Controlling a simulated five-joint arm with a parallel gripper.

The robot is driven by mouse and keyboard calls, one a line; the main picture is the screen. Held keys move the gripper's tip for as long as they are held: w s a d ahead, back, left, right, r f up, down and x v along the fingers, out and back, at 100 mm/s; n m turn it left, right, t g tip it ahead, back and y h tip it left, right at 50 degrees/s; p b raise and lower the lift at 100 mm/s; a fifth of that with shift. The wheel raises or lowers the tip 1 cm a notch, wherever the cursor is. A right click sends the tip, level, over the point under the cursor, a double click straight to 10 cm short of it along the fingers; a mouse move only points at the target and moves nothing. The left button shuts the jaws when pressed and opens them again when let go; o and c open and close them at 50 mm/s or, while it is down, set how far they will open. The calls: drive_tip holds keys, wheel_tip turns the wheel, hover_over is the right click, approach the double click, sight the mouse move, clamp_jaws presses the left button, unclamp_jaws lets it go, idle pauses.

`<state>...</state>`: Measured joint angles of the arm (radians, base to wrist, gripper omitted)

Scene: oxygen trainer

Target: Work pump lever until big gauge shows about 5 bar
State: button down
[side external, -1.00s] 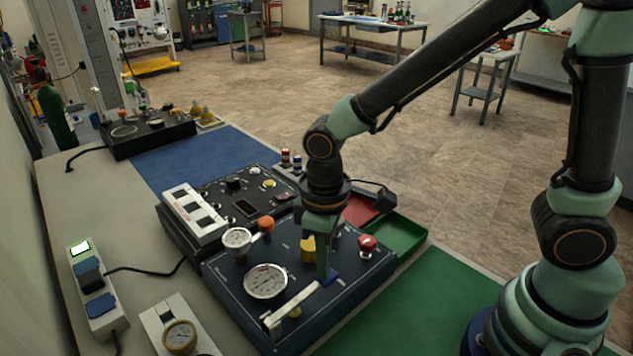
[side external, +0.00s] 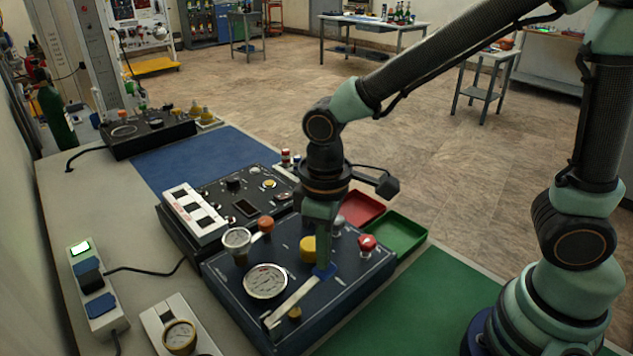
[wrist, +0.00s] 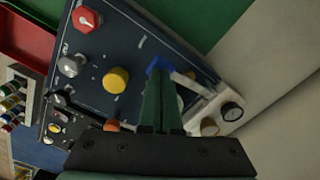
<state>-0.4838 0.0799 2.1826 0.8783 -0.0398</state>
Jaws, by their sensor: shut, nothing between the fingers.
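The pump lever (side external: 294,299) is a pale bar with a blue tip on the dark blue panel (side external: 226,286). It runs from a pale pivot at the panel's front edge up toward the panel's middle. My gripper (side external: 322,264) is shut and empty, pointing down at the blue tip; touching or just above it, I cannot tell. In the wrist view the blue tip (wrist: 157,65) shows just beyond my shut fingers (wrist: 160,88). The big gauge (side external: 266,281) has a white face left of the lever; its needle is too small to read.
A smaller gauge (side external: 236,238), an orange knob (side external: 266,224), a yellow knob (side external: 308,249) and a red knob (side external: 367,243) stand up from the panel. Red (side external: 361,208) and green (side external: 398,232) trays lie behind it. The green mat (side external: 420,300) at right is clear.

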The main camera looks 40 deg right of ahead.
drive_tip(key=shift+f, duration=1.9)
drive_tip(key=shift+r, duration=1.95)
drive_tip(key=shift+f, duration=1.95)
drive_tip(key=shift+r, duration=1.95)
wheel_tip(320, 180, up, 7)
